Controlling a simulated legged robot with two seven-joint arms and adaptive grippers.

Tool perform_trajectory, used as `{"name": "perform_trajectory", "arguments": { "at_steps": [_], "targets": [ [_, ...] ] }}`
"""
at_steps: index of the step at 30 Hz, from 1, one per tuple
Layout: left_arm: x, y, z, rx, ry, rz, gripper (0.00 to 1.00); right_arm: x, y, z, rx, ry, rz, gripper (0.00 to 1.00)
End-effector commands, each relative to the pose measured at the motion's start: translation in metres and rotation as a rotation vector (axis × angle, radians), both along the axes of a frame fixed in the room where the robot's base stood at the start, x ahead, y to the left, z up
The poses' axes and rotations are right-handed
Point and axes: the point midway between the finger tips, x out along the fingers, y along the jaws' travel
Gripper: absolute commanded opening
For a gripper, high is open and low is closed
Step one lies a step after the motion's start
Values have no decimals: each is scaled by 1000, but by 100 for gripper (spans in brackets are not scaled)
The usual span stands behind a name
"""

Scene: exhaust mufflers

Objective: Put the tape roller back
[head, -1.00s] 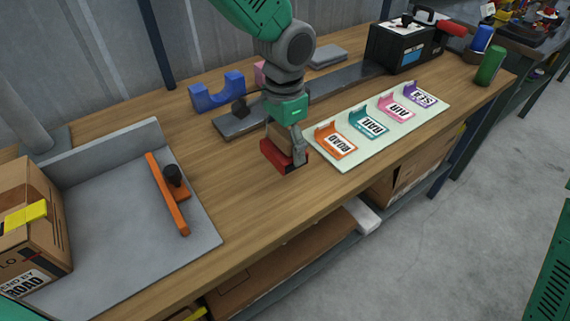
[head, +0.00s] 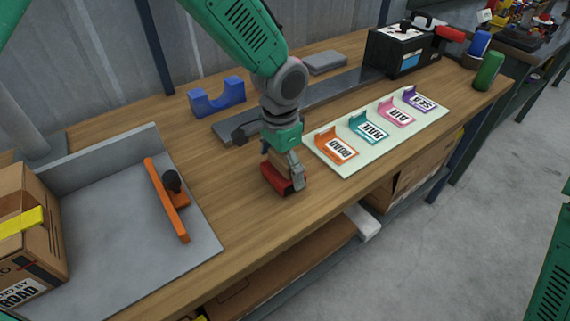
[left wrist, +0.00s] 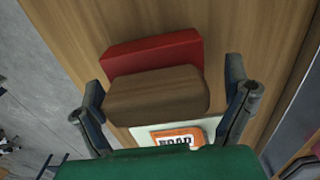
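A red block with a brown wooden grip (head: 288,184), perhaps the tape roller, is at the table's front, left of the label card. The left wrist view shows its wooden grip (left wrist: 157,95) between my fingers, with the red part behind. My left gripper (head: 283,165) is above and around it. The fingers stand apart, with a visible gap on the right side of the grip, so it looks open. A blue U-shaped cradle (head: 217,98) stands empty toward the back. My right gripper is not in view.
An orange bar with a black knob (head: 168,201) lies on the grey tray (head: 110,240) beside a cardboard box (head: 30,235). A pale board (head: 350,165) holds coloured labels. A black machine (head: 395,52) and a green cylinder (head: 489,71) stand at the far right. Wood is clear left of my gripper.

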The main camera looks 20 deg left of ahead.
Motion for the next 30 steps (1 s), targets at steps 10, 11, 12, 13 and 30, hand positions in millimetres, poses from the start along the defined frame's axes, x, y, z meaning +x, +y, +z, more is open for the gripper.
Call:
{"name": "perform_trajectory", "arguments": {
  "at_steps": [10, 11, 12, 13, 30],
  "targets": [
    [1, -2, 28, 3, -4, 1, 95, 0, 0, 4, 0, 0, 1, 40],
    [1, -3, 34, 3, -4, 1, 95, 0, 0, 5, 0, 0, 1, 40],
    [1, -3, 43, 4, -5, 1, 95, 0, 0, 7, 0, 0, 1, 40],
    [2, -3, 50, 3, -5, 2, 95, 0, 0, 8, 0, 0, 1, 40],
    [2, -1, 122, 3, 2, 1, 95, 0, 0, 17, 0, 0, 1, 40]
  ]
}}
